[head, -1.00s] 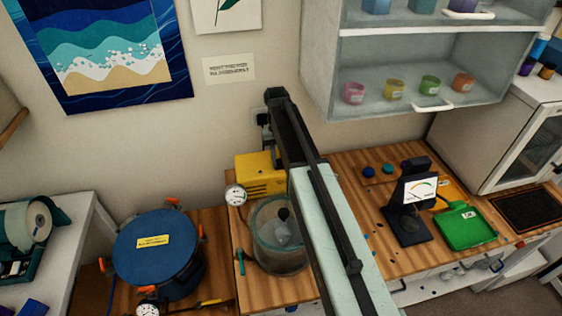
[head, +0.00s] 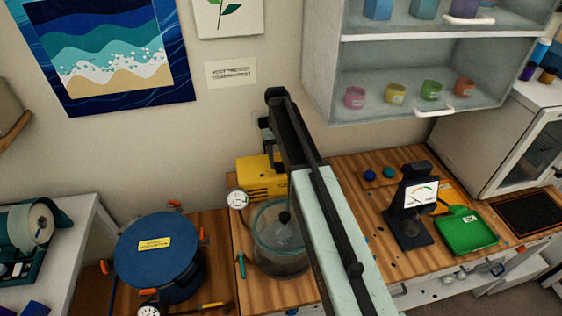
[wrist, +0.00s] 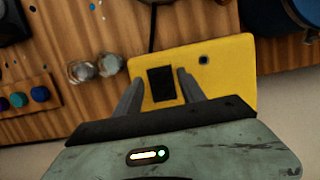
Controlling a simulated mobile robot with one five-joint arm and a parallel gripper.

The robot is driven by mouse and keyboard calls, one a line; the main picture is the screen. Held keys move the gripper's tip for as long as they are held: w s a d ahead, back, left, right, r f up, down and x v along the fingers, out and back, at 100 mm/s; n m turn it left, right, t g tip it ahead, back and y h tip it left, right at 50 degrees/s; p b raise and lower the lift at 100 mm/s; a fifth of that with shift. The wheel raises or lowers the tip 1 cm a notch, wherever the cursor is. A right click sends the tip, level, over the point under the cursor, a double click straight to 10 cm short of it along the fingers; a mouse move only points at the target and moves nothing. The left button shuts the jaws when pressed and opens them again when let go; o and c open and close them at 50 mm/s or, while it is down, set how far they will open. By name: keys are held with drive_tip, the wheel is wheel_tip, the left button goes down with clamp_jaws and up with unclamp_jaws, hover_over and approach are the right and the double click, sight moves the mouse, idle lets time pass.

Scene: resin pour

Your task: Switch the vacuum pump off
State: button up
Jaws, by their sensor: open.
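The vacuum pump is a yellow box (head: 262,182) on the wooden bench near the wall, partly hidden by my arm in the head view. It also shows in the wrist view (wrist: 222,72), with a dark rectangular switch (wrist: 161,84) on its face. My gripper (wrist: 159,76) is open, with one finger on each side of the switch in the picture. I cannot tell whether the fingers touch the pump. In the head view the gripper (head: 267,140) is above and behind the pump, mostly dark and hard to make out. The switch's position cannot be read.
A blue-lidded pot (head: 155,255) is at the left. A dial stand (head: 410,215) and green tray (head: 467,232) are at the right. A wall cabinet (head: 440,60) hangs above.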

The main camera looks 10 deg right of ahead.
sight(279, 164)
drive_tip(key=p+v, duration=0.5)
drive_tip(key=v, duration=0.2)
drive_tip(key=shift+p, duration=0.4)
